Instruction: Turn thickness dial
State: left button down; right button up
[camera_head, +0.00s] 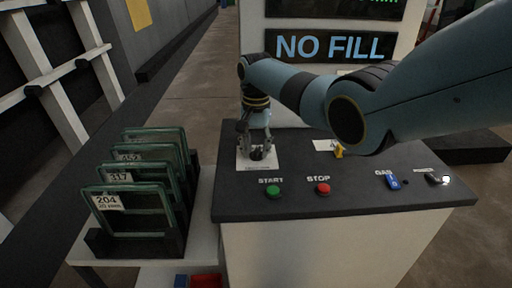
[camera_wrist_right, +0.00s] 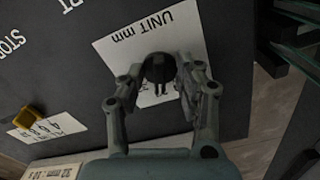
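The thickness dial is a dark round knob (camera_wrist_right: 158,67) on a white label marked "UNIT mm" (camera_wrist_right: 130,42). In the head view the label (camera_head: 243,163) lies at the back left of the dark panel top. My right gripper (camera_head: 256,144) points down over the dial and partly hides it. In the right wrist view my right gripper's fingers (camera_wrist_right: 160,76) stand on both sides of the knob, very close to it. I cannot tell whether they touch it. My left gripper is not in view.
A green start button (camera_head: 273,191) and a red stop button (camera_head: 323,188) sit in front of the dial. A yellow knob (camera_head: 339,151), a blue gas switch (camera_head: 392,181) and another switch (camera_head: 437,179) lie to the right. A rack of glass panes (camera_head: 135,215) stands left. A screen (camera_head: 330,46) reads "NO FILL".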

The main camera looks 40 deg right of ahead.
jog(key=shift+c, duration=1.6)
jog(key=shift+s, duration=0.1)
grip_shut()
jog(key=shift+r+n+p, duration=0.15)
jog(key=shift+n+p, duration=0.75)
jog(key=shift+n, duration=1)
jog(key=n+p, duration=0.1)
jog(key=n, duration=0.2)
jog(key=shift+d+n, duration=0.1)
jog(key=shift+n, duration=0.2)
jog(key=n, duration=0.4)
jog(key=shift+d+p, duration=0.1)
jog(key=shift+p, duration=0.2)
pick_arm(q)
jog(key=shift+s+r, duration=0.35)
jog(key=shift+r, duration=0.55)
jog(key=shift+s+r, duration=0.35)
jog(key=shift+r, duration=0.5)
pick_arm(e)
jog(key=shift+n, duration=2.2)
